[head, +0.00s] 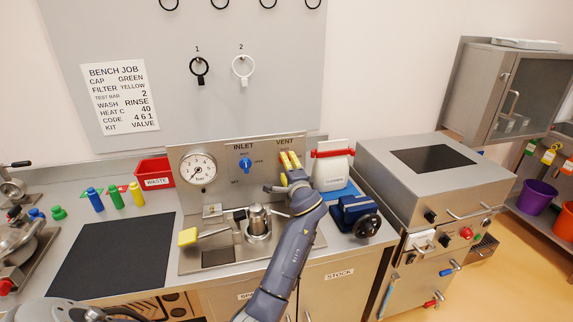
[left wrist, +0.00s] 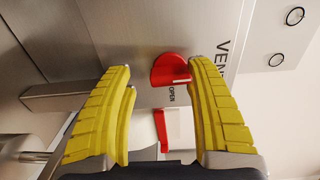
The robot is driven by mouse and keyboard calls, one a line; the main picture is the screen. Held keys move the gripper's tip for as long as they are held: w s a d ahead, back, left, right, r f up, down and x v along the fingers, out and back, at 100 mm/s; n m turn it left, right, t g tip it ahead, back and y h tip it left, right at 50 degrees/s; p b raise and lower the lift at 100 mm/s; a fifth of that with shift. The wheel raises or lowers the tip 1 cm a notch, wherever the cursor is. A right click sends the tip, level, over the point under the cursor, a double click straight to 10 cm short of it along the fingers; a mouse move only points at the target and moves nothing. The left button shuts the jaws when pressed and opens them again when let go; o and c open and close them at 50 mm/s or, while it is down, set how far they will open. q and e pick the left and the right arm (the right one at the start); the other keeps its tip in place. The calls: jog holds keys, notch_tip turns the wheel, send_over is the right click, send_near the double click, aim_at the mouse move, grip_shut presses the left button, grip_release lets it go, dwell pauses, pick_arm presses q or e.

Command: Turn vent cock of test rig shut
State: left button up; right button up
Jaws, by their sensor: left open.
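The test rig panel (head: 218,183) stands on the back of the bench with a VENT label at its right. The vent cock (left wrist: 171,70) has a red handle and shows in the left wrist view, with the word OPEN printed beside it. My left gripper (head: 289,161) is at the VENT side of the panel and mostly hides the cock in the head view. Its yellow fingers (left wrist: 160,76) are open on either side of the red handle. The handle is close to the right finger; I cannot tell if they touch. My right gripper is not in view.
A blue inlet cock (head: 246,164) and a pressure gauge (head: 198,169) sit left of the vent. Below are a metal cup (head: 258,221) and a yellow-ended lever (head: 188,236). A blue vice (head: 355,213) and a white red-topped container (head: 333,168) stand to the right.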

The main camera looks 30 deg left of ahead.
pick_arm(q)
jog(key=r+v, duration=0.1)
jog(key=v, duration=0.9)
jog(key=shift+s+d, duration=0.2)
